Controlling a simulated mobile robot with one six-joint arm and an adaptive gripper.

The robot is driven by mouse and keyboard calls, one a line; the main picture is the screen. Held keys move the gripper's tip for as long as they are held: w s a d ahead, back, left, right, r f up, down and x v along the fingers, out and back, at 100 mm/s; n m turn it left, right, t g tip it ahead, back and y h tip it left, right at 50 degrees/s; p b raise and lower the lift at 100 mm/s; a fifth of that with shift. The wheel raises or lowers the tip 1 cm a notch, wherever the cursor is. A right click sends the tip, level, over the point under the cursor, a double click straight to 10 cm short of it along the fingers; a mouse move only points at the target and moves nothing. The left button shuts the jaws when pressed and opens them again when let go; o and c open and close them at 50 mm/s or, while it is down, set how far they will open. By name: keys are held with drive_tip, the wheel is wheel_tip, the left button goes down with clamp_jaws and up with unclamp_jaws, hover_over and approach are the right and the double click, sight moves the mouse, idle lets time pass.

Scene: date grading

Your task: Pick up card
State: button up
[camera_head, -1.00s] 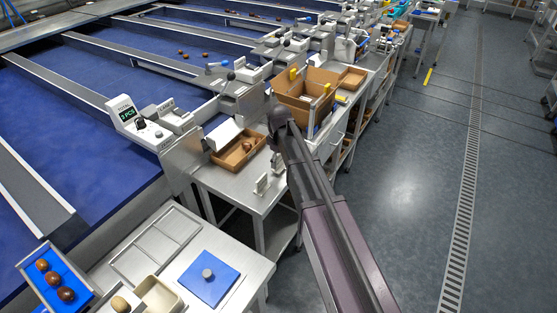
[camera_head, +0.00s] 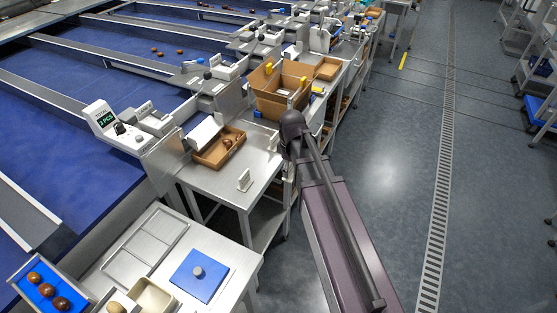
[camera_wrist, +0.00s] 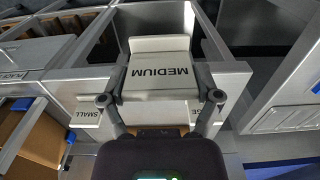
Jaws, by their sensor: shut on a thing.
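The white card (camera_wrist: 158,55) marked MEDIUM sits between the two fingers of my gripper (camera_wrist: 160,97) in the wrist view. Its lettering appears upside down. The fingers are shut on its left and right sides. Another white card (camera_wrist: 86,115) marked SMALL shows behind and below the left finger. Part of a third card (camera_wrist: 194,106), with only the letter E readable, shows by the right finger. In the head view my arm hides the gripper and the held card. A small white card (camera_head: 245,180) stands on the metal table there.
A brown tray (camera_head: 205,162) with dates lies on the metal table (camera_head: 215,185), near a cardboard box (camera_head: 270,101). A blue board with a knob (camera_head: 190,285) lies on the nearer table. The floor (camera_head: 375,180) on the right is clear.

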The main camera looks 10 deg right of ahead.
drive_tip(key=shift+s+d+r, duration=0.1)
drive_tip(key=shift+s+d, duration=0.5)
drive_tip(key=shift+s, duration=0.1)
drive_tip(key=shift+a, duration=0.15)
idle(0.3)
drive_tip(key=s+a, duration=0.2)
drive_tip(key=a, duration=0.7)
drive_tip(key=shift+r, duration=0.15)
drive_tip(key=w+a, duration=0.1)
drive_tip(key=w, duration=0.3)
drive_tip(key=w+a+f, duration=0.1)
drive_tip(key=w, duration=0.4)
drive_tip(key=w+a+b, duration=0.1)
drive_tip(key=w, duration=0.4)
drive_tip(key=shift+w+f, duration=0.1)
drive_tip(key=shift+f, duration=0.1)
drive_tip(key=shift+w, duration=0.1)
drive_tip(key=shift+w+a, duration=0.15)
drive_tip(key=shift+w, duration=0.15)
drive_tip(key=shift+w+f+b, duration=0.25)
drive_tip(key=shift+f+b, duration=0.35)
drive_tip(key=shift+f, duration=0.05)
drive_tip(key=shift+f+b, duration=1.2)
drive_tip(key=shift+b, duration=0.05)
